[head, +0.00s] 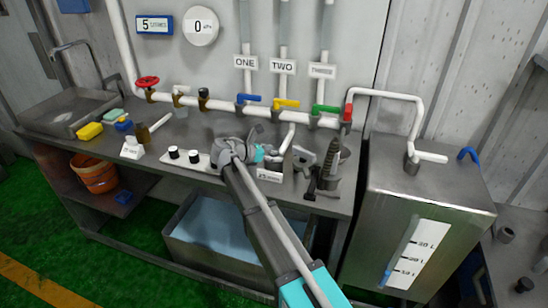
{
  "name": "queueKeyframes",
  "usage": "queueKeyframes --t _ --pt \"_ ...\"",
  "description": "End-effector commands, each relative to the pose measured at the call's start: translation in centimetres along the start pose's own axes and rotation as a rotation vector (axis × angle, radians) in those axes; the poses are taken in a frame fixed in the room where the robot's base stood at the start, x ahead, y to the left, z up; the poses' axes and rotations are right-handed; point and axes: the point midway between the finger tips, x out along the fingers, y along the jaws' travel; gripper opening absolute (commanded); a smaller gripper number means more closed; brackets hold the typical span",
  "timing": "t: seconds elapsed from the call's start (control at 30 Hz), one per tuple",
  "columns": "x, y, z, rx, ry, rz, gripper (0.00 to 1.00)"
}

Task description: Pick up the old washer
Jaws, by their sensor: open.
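I cannot make out the old washer; any washer is too small to tell or hidden behind my wrist. My gripper (272,157) is over the middle of the metal workbench (225,172), seen from behind, with its fingertips small and partly hidden. It is open, and I see nothing between its fingers. It is just above or beside a small labelled holder (270,175) at the bench's front edge. A pale tray (205,166) with two black-topped white pieces (194,157) lies to the left of my wrist.
A dark upright tool (328,168) and a grey piece (304,158) stand close right of my gripper. Pipes with coloured valve handles (286,103) run behind it. A steel tank (415,190) stands right; a water-filled tub (205,225) sits below the bench.

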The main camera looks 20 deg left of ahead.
Motion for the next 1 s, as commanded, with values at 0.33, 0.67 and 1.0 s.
queueKeyframes --t 0.33,0.67,1.0 --pt "-0.08 0.01 -0.03 0.000 0.000 0.001 0.43" --pt "-0.08 0.01 -0.03 0.000 0.000 0.001 0.10" --pt "-0.28 0.01 0.54 0.000 0.000 0.001 0.10"
